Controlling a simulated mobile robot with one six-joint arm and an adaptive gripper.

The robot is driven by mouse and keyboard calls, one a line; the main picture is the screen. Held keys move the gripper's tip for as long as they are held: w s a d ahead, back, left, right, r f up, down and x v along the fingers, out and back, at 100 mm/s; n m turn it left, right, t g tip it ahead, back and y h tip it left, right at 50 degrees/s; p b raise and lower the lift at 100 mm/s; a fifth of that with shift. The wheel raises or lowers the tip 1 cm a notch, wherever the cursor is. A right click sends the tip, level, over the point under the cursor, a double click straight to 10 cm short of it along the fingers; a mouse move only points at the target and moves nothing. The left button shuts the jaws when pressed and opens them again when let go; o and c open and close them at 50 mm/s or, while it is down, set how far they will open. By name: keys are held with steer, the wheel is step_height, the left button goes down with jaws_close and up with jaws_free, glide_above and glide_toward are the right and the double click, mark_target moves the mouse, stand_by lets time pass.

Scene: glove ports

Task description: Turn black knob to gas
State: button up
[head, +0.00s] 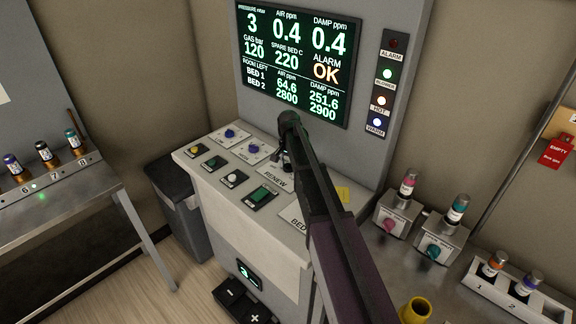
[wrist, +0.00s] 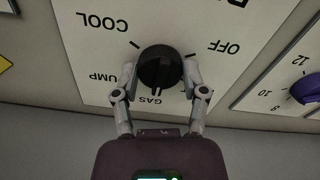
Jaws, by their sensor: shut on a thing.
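The black knob (wrist: 160,66) sits on a white plate (wrist: 95,65) in the wrist view, with labels upside down around it: COOL, OFF, GAS and one partly covered that ends in UMP. GAS is on the side towards my gripper's base. My gripper (wrist: 160,74) is shut on the knob, one finger on each side. A small light mark shows at the knob's edge near GAS; I cannot tell whether it is the pointer or a printed tick. In the head view my gripper (head: 284,160) is over the sloped console, and my arm hides the knob.
The console (head: 215,183) carries several buttons and blue knobs (head: 253,149) at left. A purple knob (wrist: 305,89) is right of the plate in the wrist view. The display (head: 297,60) stands behind. Vial holders (head: 398,208) stand at right.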

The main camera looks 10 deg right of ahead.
steer(key=shift+s, duration=0.1)
steer(key=o, duration=1.2)
steer(key=shift+c, duration=0.2)
steer(key=shift+n, duration=0.5)
